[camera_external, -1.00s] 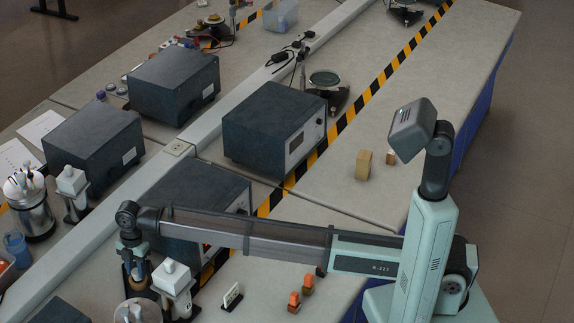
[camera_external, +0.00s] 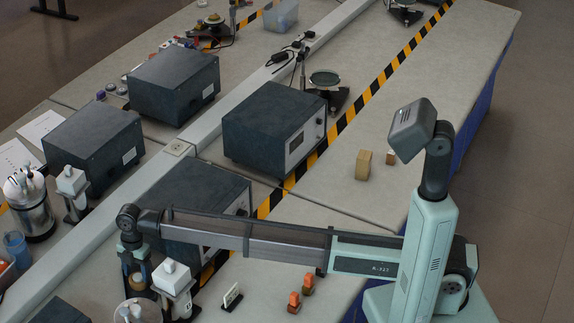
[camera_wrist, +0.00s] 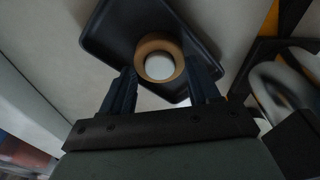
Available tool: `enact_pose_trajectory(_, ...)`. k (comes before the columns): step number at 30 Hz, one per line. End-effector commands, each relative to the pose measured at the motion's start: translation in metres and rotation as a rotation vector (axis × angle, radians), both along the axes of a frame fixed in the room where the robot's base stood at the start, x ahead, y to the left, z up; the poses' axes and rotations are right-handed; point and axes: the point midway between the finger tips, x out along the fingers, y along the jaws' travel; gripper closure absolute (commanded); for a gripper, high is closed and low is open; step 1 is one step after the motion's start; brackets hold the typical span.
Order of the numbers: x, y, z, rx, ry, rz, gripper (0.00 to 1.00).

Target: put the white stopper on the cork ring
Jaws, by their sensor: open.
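In the wrist view a tan cork ring (camera_wrist: 143,47) lies over a dark tray (camera_wrist: 103,30). A round white top, seemingly the white stopper (camera_wrist: 159,66), shows in the middle of the ring; whether it rests on or inside it I cannot tell. My gripper (camera_wrist: 163,88) is open, with one dark finger on each side, just below the ring in the picture. No finger clearly touches the stopper. In the external view my gripper (camera_external: 137,272) is low at the bottom left, and the ring and stopper there are too small to make out well.
A white block-shaped item in a dark stand (camera_external: 172,278) stands close to the right of my gripper. A round metal container (camera_external: 137,311) is just in front. A dark box (camera_external: 205,205) stands behind.

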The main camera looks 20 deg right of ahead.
Motion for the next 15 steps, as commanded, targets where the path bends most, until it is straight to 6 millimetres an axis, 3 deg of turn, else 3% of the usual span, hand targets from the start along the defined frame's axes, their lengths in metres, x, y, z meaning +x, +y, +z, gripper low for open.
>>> enact_pose_trajectory(8, 0.000, 0.000, 0.009, 0.001, -0.001, 0.000, 0.39)
enact_pose_trajectory(15, 0.004, -0.002, 0.048, 0.003, -0.001, 0.000, 0.39)
